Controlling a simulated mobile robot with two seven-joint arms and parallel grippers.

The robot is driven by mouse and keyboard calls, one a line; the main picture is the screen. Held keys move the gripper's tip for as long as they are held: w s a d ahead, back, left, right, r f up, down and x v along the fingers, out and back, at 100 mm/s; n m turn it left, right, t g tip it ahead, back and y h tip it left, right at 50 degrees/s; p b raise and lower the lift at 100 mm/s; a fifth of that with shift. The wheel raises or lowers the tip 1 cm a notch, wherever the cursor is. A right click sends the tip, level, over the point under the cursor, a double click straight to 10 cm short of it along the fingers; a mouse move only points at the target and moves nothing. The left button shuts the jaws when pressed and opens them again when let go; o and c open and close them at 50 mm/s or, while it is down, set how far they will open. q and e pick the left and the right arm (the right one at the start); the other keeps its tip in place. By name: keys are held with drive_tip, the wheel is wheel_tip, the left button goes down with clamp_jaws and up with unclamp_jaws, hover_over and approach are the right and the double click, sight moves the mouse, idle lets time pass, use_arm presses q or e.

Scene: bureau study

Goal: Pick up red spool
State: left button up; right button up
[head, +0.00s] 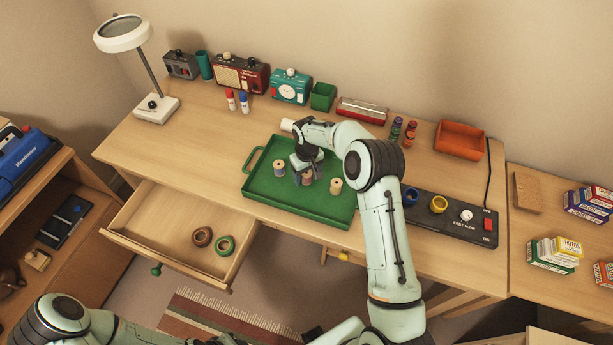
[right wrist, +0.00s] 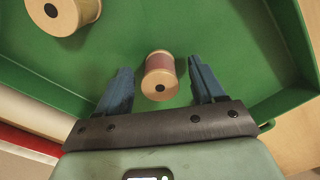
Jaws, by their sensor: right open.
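The red spool (right wrist: 160,77), with wooden ends and dull red thread, stands on the green tray (head: 262,188). In the right wrist view it sits between the two blue fingers of my open right gripper (right wrist: 160,70), with a gap on each side. In the head view, my right gripper (head: 304,163) is over the tray, and the red spool (head: 307,179) shows only partly beneath it. My left arm shows at the bottom left of the head view, but its gripper cannot be made out.
A dark-thread spool (head: 279,168) and a tan spool (head: 336,186) stand on the tray at either side. A black control box (head: 450,216) is right of the tray. An open drawer (head: 175,222) holds two rings. Radios and small boxes line the desk's back.

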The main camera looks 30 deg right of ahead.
drive_tip(key=c, duration=1.1)
drive_tip(key=shift+r, duration=0.1)
